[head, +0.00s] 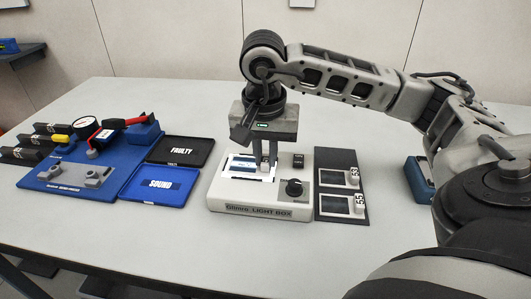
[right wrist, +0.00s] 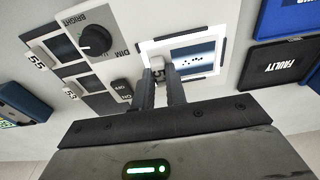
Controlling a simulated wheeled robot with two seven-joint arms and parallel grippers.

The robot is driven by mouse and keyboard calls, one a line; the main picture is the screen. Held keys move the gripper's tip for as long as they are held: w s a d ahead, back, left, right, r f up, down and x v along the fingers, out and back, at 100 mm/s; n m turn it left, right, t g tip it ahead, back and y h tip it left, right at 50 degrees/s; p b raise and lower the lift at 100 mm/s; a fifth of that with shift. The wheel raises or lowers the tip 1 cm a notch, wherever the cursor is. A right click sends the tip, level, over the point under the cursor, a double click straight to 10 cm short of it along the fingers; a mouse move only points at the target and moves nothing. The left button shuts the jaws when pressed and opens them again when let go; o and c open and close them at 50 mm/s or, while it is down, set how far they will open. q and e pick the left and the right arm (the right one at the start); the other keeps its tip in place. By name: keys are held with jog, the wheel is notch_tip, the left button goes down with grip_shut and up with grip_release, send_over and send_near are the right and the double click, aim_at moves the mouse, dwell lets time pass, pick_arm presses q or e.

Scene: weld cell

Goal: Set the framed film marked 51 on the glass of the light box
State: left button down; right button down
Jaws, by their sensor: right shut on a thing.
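The light box (head: 262,207) is a white unit on the table with a black knob and a lit glass panel on its left part. A framed film (head: 244,164) with a pale frame lies over or on that glass; it also shows in the right wrist view (right wrist: 193,58). I cannot tell whether it touches the glass. My right gripper (head: 269,176) points down and is shut on the film's small tab (right wrist: 158,64). The fingers hide the tab's marking, so I cannot read its number. My left gripper is not in view.
A dark mat (head: 342,213) right of the light box holds framed films marked 53 (head: 333,177) and 55 (head: 337,205). Left are a black FAULTY tray (head: 188,163), a blue SOUND tray (head: 135,196) and a blue board (head: 48,190) with parts. The front table strip is clear.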

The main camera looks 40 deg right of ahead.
jog(key=c, duration=1.3)
grip_release()
jog(key=shift+c, duration=0.2)
jog(key=shift+r+p, duration=2.45)
jog(key=shift+r, duration=1.05)
